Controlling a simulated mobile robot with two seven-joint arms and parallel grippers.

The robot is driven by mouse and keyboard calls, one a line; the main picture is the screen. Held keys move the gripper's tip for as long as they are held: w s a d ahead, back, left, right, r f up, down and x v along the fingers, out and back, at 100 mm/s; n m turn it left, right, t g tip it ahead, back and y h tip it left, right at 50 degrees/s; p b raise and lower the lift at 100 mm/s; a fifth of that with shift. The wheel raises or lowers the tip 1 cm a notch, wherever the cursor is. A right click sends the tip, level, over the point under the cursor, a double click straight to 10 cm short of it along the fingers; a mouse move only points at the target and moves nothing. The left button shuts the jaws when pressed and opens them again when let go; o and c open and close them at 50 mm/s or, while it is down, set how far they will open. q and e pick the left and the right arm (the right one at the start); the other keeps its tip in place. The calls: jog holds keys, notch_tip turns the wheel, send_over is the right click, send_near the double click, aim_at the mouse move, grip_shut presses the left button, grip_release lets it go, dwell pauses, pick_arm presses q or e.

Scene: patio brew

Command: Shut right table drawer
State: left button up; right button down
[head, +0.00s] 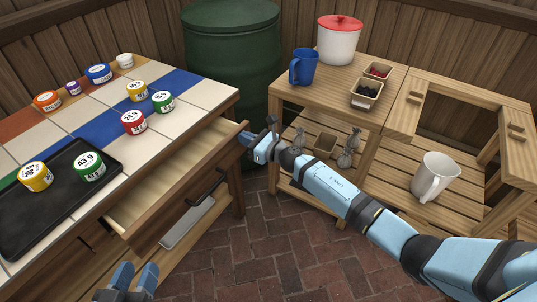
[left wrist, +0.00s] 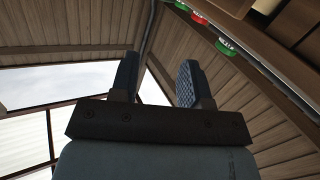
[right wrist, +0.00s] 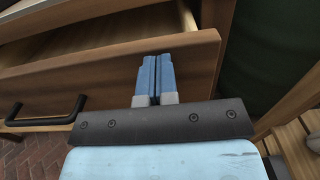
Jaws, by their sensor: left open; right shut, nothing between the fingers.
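The right table drawer (head: 165,185) is wooden and stands open under the tiled table in the head view, with a black bar handle (head: 207,188) on its front. Its front panel also shows in the right wrist view (right wrist: 110,75). My right gripper (head: 246,138) is shut and empty at the far end of the drawer front. In the right wrist view its fingertips (right wrist: 155,60) overlap the panel near its end; I cannot tell whether they touch. My left gripper (head: 135,274) is open and empty at the bottom of the head view; its fingers also show in the left wrist view (left wrist: 158,80).
The tiled table (head: 195,95) carries several labelled jars and a black tray (head: 50,215). A green barrel (head: 232,50) stands behind. Brick floor is clear between.

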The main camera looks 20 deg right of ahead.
aim_at(228, 131)
jog(key=b+x, duration=0.2)
jog(key=x, duration=0.4)
jog(key=shift+f, duration=0.1)
pick_arm(q)
jog(key=shift+s+d+r+t+h, duration=0.1)
jog(key=shift+d+r+t+h, duration=0.3)
jog(key=shift+r, duration=0.5)
jog(key=shift+w+d+r+t+h, duration=0.1)
jog(key=shift+d+r+t+h, duration=0.25)
jog(key=shift+r, duration=0.6)
jog(key=shift+s+d+r+t+h, duration=0.1)
jog(key=shift+d+r+t+h, duration=0.1)
jog(key=shift+r+t+h, duration=0.5)
pick_arm(e)
jog(key=shift+w+a, duration=0.3)
jog(key=shift+w, duration=0.1)
pick_arm(q)
jog(key=shift+r+y, duration=0.15)
jog(key=shift+y, duration=0.1)
